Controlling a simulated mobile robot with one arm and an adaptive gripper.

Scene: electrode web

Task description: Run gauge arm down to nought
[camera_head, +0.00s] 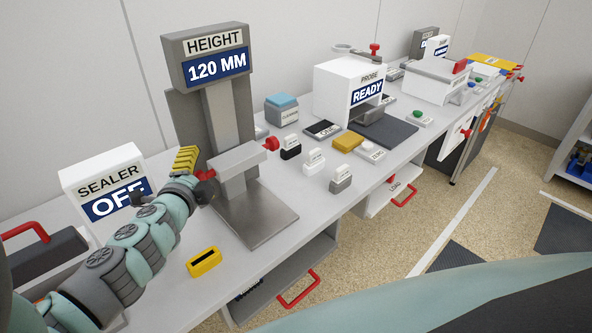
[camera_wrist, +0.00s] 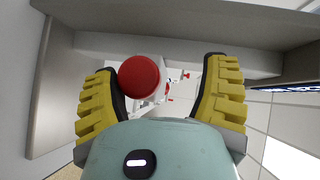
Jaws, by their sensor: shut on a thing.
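The height gauge (camera_head: 228,105) stands on the bench, its display (camera_head: 217,66) reading 120 MM. Its grey gauge arm (camera_head: 243,160) sits low on the column above the base plate (camera_head: 262,222). One red knob (camera_head: 271,144) sticks out at the arm's right end, and red (camera_head: 206,174) shows at its left end. My gripper (camera_head: 187,160) is at that left end, with yellow-padded fingers. In the wrist view a round red knob (camera_wrist: 139,77) lies between the fingers, against the left one. My gripper is shut on it, though a gap shows toward the right finger.
The sealer sign (camera_head: 108,192) reading OFF stands left, behind my arm. A yellow slotted block (camera_head: 204,262) lies in front. Small labelled blocks (camera_head: 314,161) and the probe box (camera_head: 347,92) reading READY stand to the right. An open drawer with a red handle (camera_head: 299,289) is below.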

